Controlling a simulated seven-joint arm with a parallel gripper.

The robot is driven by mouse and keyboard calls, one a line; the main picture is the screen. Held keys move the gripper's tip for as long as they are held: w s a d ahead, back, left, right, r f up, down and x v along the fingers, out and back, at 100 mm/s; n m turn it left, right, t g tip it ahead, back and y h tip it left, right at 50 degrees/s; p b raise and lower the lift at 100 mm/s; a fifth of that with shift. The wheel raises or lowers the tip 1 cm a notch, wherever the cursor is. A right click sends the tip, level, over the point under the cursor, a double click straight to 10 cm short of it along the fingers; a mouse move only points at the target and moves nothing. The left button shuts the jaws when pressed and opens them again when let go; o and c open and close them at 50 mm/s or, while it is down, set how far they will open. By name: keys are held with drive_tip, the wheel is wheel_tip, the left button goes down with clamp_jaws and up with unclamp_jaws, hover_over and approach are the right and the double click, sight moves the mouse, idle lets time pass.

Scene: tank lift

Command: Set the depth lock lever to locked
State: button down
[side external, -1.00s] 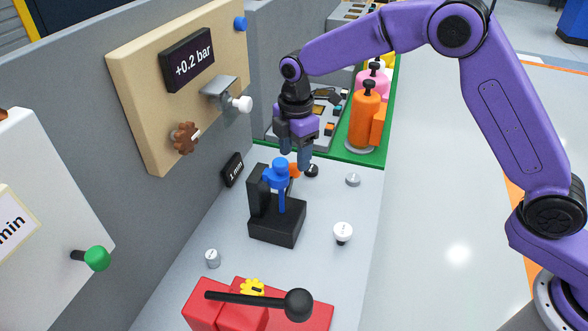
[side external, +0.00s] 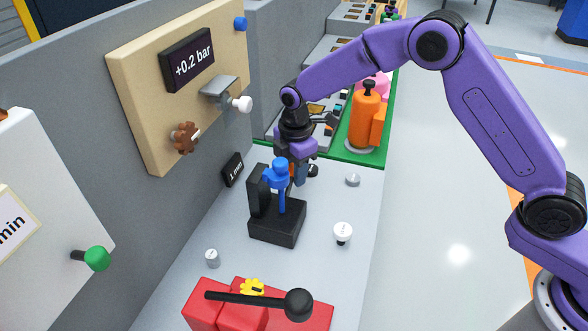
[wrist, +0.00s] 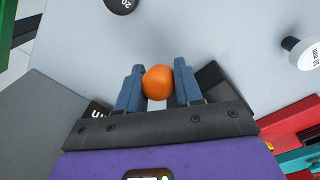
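The depth lock lever seems to be the one with the round orange knob (wrist: 157,82), at the black stand (side external: 278,226) that carries a blue upright part (side external: 280,175). My gripper (wrist: 159,88) points down behind the stand, with one blue finger on each side of the knob. The fingers look very close to the knob or touching it; I cannot tell whether they grip it. In the side view my gripper (side external: 299,173) is partly hidden by the blue part, and the knob is mostly covered. The lever's shaft and lock position cannot be read.
A white-topped knob (side external: 343,232) and small grey pegs (side external: 353,180) stand on the grey table. A black "1 mm" block (side external: 232,169) sits by the wall. Red blocks with a black-knobbed lever (side external: 298,305) are in front. An orange bottle (side external: 365,120) stands behind on green.

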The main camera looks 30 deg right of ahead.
drive_tip(key=shift+s+a+r+t+h, duration=0.25)
drive_tip(key=shift+a+r+t+h, duration=0.15)
drive_tip(key=shift+r+t+h, duration=0.4)
drive_tip(key=shift+f, duration=0.1)
drive_tip(key=c, duration=0.8)
unclamp_jaws()
drive_tip(key=v, duration=1.7)
drive_tip(key=shift+s+a, duration=0.25)
drive_tip(key=shift+s, duration=0.15)
drive_tip(key=s+d+f+m+g+y, duration=0.1)
drive_tip(key=s+d+f+m, duration=0.2)
drive_tip(key=s+d, duration=0.9)
drive_tip(key=s+d+f+m+y, duration=0.1)
drive_tip(key=s+d+f+m, duration=0.2)
drive_tip(key=s+d, duration=0.9)
drive_tip(key=s+m, duration=0.1)
drive_tip(key=s, duration=0.7)
drive_tip(key=shift+s+d+g, duration=0.25)
drive_tip(key=shift+g, duration=0.15)
